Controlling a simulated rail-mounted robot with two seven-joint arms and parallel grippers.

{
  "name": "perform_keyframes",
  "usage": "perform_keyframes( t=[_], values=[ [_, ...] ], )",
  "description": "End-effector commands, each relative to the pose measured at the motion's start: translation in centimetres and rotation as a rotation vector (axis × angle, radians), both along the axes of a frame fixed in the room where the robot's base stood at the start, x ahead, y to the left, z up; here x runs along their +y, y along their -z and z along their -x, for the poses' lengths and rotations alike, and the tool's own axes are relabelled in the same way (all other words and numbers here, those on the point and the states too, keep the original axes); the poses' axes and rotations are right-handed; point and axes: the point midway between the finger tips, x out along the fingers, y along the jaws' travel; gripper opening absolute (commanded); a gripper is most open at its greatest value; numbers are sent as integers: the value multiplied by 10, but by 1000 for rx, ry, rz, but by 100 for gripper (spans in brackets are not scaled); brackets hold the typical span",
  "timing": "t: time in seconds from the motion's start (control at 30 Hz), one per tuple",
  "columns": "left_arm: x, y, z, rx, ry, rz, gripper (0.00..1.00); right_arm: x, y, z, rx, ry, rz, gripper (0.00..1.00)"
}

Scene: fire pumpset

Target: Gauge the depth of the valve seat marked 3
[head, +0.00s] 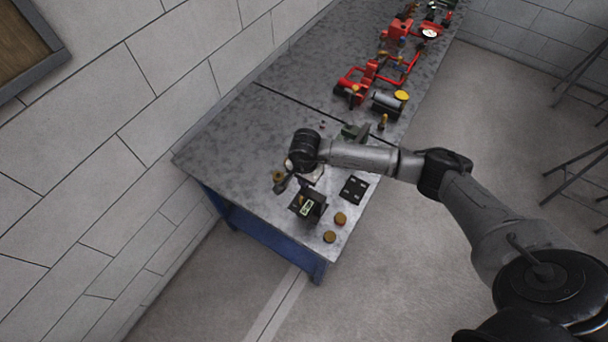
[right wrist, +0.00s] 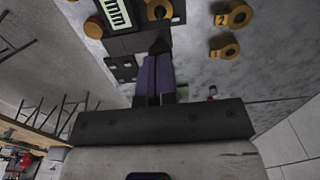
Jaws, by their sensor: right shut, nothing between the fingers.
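A dark depth gauge with a lit readout (head: 307,208) stands near the table's near end. Its "mm" readout (right wrist: 115,13) shows in the right wrist view. Two brass pieces (head: 340,218) (head: 329,237) sit at the front edge by the gauge. My right gripper (right wrist: 158,48) is shut and empty, its fingertips above the table close to the gauge. My left gripper is out of view.
A black plate with square marks (head: 354,190) lies right of the gauge. Red pump parts (head: 355,84) and a grey cylinder (head: 388,104) stand farther along the table (head: 232,128). A block wall (head: 170,80) runs along the table's left side.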

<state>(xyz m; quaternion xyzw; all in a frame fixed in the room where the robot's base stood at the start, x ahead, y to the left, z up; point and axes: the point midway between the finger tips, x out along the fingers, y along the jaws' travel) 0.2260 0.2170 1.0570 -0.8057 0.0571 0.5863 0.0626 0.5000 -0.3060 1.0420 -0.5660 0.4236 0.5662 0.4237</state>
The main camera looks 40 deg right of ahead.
Motion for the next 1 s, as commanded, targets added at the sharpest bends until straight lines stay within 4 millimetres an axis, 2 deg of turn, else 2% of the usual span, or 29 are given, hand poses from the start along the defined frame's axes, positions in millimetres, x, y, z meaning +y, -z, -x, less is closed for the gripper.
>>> perform_keyframes(
  t=[0.7,1.0],
  values=[
    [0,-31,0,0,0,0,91,0,-56,0,0,0,1,0],
    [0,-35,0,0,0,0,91,0,-65,0,0,-1,0,0]
  ],
)
